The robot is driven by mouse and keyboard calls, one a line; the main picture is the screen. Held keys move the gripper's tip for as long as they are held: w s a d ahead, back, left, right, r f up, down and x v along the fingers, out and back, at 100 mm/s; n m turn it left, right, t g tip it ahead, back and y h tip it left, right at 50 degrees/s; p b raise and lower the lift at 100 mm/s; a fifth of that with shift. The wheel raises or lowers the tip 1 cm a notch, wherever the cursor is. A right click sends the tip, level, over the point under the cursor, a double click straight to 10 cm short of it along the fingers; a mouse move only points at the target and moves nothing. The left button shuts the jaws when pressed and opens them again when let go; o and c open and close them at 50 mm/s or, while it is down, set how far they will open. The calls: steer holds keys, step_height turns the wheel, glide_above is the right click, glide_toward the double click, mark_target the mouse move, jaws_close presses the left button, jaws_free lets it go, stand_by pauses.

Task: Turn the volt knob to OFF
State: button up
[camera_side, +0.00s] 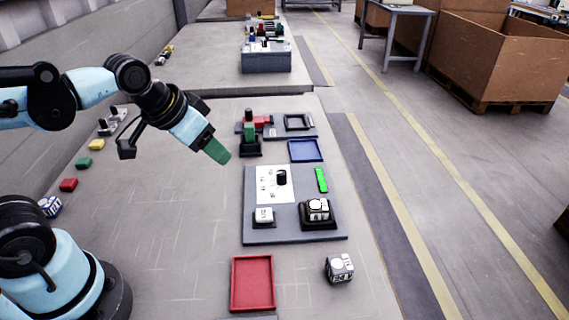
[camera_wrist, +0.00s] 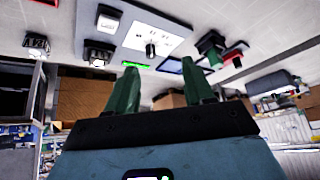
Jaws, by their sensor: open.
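The volt knob (camera_side: 282,177) is a black upright knob on a white panel (camera_side: 264,190) with small dark marks, set on a grey board (camera_side: 276,228). The knob also shows in the wrist view (camera_wrist: 151,50), above the space between my fingers. Its pointing direction and the OFF mark are too small to read. My gripper (camera_side: 218,152), with green fingers, is raised above the table, up and left of the panel in the side view. Its two fingers stand apart and empty in the wrist view (camera_wrist: 162,82). It is clear of the knob.
On the board are a white switch (camera_side: 264,216), a white-topped button in a black base (camera_side: 317,210) and a bright green bar (camera_side: 321,180). A blue tray (camera_side: 306,151) and red-green parts (camera_side: 250,130) lie behind.

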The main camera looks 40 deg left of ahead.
steer(key=w+d+r+m+g, duration=0.2)
steer(key=w+m+g, duration=0.15)
steer(key=w, duration=0.45)
steer(key=m+g, duration=0.3)
steer(key=m, duration=0.1)
glide_above(282, 172)
step_height(282, 172, down, 3)
step_height(282, 172, down, 12)
steer(key=shift+f, duration=0.1)
steer(key=shift+c, duration=0.4)
jaws_close()
